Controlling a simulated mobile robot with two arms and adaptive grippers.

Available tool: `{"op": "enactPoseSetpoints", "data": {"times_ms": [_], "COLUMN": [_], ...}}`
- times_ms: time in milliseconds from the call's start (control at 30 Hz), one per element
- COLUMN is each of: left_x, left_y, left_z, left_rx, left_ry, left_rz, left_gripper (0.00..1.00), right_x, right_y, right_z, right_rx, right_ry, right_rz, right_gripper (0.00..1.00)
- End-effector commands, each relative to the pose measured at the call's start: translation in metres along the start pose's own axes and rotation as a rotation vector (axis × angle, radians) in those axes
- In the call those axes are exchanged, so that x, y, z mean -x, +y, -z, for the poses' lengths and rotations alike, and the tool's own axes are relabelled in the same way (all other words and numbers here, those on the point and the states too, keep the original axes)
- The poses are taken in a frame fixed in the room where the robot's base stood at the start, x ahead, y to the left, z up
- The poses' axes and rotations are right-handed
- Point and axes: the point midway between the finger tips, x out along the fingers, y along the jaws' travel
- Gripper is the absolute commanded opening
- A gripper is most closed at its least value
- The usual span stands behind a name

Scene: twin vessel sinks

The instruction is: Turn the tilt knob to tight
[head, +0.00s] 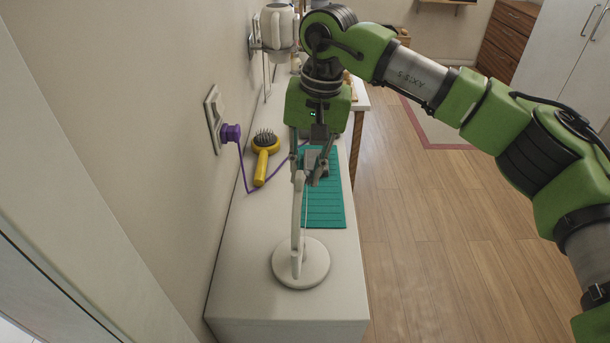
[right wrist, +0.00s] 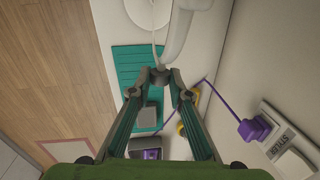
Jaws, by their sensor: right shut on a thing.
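A white stand, seen edge-on, has a round base (head: 313,268) on the white counter and a slim upright part (head: 297,215). My right gripper (head: 312,176) has come down from above to the upper end of the stand. In the right wrist view its fingertips (right wrist: 162,75) are closed together at the side of the stand's white upright part (right wrist: 186,35). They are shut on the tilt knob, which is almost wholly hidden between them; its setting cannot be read. My left gripper is in neither view.
A teal mat (head: 328,212) lies behind the stand. A yellow hairbrush (head: 262,165) lies by the wall, near a purple plug (head: 231,133) and its cord. A wall-mounted white cup (head: 277,27) is farther back. The counter's front end is clear.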

Motion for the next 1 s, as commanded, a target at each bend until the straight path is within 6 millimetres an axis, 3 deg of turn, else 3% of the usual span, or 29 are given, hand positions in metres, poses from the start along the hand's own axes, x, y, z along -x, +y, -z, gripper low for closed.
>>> {"op": "enactPoseSetpoints", "data": {"times_ms": [33,233,733,767,800,1000], "left_x": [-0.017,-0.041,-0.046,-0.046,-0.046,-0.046], "left_y": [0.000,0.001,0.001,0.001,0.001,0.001], "left_z": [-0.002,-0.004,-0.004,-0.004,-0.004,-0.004], "left_rx": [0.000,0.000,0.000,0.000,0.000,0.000], "left_ry": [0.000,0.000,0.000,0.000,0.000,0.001], "left_rz": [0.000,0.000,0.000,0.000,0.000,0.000], "left_gripper": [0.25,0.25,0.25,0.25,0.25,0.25], "right_x": [-0.009,-0.006,0.000,0.000,0.000,0.000], "right_y": [0.004,0.005,0.005,0.005,0.005,0.004], "right_z": [0.001,0.000,0.000,0.000,0.000,0.000], "right_rx": [-0.003,-0.001,0.000,0.000,0.000,0.000], "right_ry": [0.001,0.001,0.000,0.000,0.000,0.000], "right_rz": [0.046,0.189,0.248,0.248,0.248,0.248], "right_gripper": [0.00,0.00,0.00,0.26,0.35,0.35]}}
